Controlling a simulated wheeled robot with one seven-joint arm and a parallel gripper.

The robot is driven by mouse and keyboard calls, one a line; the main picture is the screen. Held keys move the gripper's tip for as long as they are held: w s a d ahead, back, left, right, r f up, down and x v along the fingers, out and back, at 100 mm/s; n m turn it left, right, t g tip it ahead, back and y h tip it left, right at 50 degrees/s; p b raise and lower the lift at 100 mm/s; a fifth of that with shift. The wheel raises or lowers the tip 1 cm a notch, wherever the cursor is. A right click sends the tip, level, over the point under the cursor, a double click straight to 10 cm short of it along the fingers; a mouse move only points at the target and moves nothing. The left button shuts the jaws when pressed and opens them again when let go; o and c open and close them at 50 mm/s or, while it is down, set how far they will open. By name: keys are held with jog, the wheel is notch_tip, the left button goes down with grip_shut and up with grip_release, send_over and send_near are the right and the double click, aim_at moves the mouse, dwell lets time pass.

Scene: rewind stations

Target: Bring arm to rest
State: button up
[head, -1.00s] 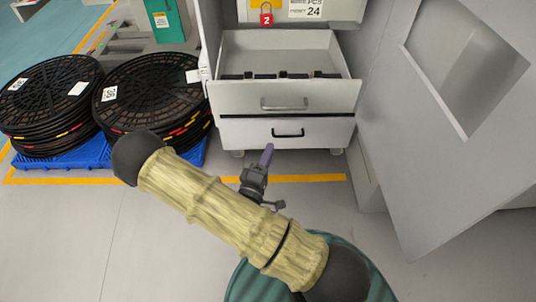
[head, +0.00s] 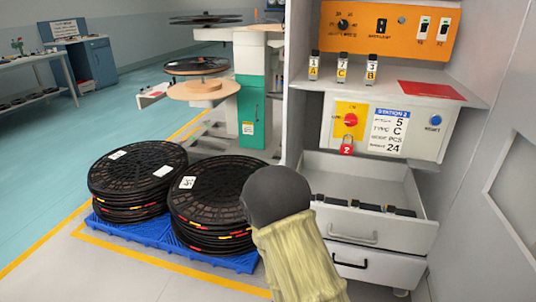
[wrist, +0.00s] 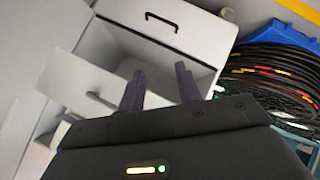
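My gripper (wrist: 159,84) shows in the wrist view with its two purple fingers apart and nothing between them. It is out of sight in the head view. There, my arm (head: 298,258) in its pale yellow sleeve and dark joint cover rises from the bottom edge, in front of the station cabinet. The open upper drawer (head: 350,228) lies to the right of the arm, with several dark pieces inside.
Black reel stacks (head: 138,172) stand on a blue pallet (head: 185,250) at the left. A red padlock (head: 347,145) hangs on the control box. A grey panel (head: 500,190) stands at the right.

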jog(key=s+r+m+g+y, duration=0.2)
jog(key=s+r+g+y, duration=0.4)
jog(key=s+r, duration=0.7)
jog(key=w+p+v, duration=0.3)
jog(key=p+v, duration=0.9)
jog(key=w+r+p+v, duration=0.1)
jog(key=w+p+v, duration=0.2)
jog(key=p+v, duration=0.9)
jog(key=w+r+p+v, duration=0.1)
jog(key=w+p+v, duration=0.2)
jog(key=p+v, duration=0.9)
jog(key=shift+d+p, duration=0.35)
jog(key=shift+d, duration=0.3)
jog(key=shift+r, duration=0.15)
